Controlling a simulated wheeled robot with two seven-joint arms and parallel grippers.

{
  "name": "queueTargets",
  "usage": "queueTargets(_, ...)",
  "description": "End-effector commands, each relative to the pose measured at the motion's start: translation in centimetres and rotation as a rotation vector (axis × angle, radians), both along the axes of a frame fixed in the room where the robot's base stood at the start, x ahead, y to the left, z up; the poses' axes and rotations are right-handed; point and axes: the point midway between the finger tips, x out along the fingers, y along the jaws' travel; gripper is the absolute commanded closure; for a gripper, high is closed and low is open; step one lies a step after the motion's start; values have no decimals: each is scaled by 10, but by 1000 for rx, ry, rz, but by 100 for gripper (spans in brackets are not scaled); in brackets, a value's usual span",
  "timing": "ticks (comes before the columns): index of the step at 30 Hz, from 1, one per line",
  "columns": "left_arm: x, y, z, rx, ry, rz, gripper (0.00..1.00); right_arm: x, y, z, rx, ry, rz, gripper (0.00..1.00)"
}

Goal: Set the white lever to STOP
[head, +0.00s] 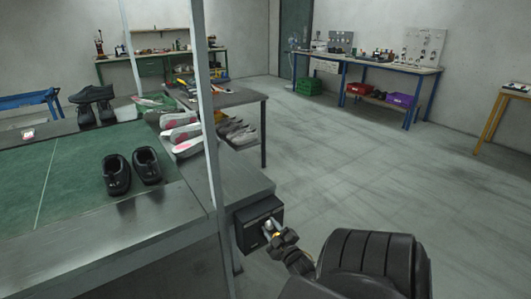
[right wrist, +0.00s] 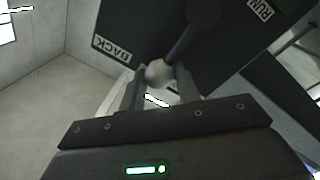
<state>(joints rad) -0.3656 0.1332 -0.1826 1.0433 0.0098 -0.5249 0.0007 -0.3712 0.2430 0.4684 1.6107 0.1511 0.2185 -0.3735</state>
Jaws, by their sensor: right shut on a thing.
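The control box (head: 257,221) is a black box on the corner of the metal bench, beside a grey post. My right gripper (head: 272,232) is at its front face. In the right wrist view the lever (right wrist: 187,42) has a dark shaft and a whitish ball knob (right wrist: 158,72). My right gripper (right wrist: 155,88) is shut on this knob, one finger on each side. A BACK label (right wrist: 112,48) is left of the knob and a RUN label (right wrist: 260,10) is at the upper right. Another white label (right wrist: 157,100) below the knob is mostly hidden and unreadable. My left gripper is not in view.
The grey post (head: 207,120) rises close left of the box. The green-topped bench (head: 70,180) with black shoes (head: 131,170) lies to the left. A dark side table (head: 235,97) with shoes stands behind. The floor (head: 370,170) to the right is clear.

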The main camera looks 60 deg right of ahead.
Motion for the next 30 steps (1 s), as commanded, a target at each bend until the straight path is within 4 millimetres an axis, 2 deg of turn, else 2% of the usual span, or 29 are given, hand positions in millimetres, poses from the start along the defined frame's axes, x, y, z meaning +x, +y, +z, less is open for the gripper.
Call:
queueTargets(8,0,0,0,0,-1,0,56,-1,-3,2,-8,0,-8,100)
queueTargets(9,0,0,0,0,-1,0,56,-1,-3,2,-8,0,-8,65)
queueTargets(13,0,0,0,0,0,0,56,0,-2,1,-5,0,-5,48)
queueTargets(23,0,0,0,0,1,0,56,-1,1,0,-3,1,-1,46)
queueTargets(26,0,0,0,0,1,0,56,-11,6,-2,-1,2,-1,46)
queueTargets(30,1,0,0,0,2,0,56,-34,18,-4,-1,4,-3,46)
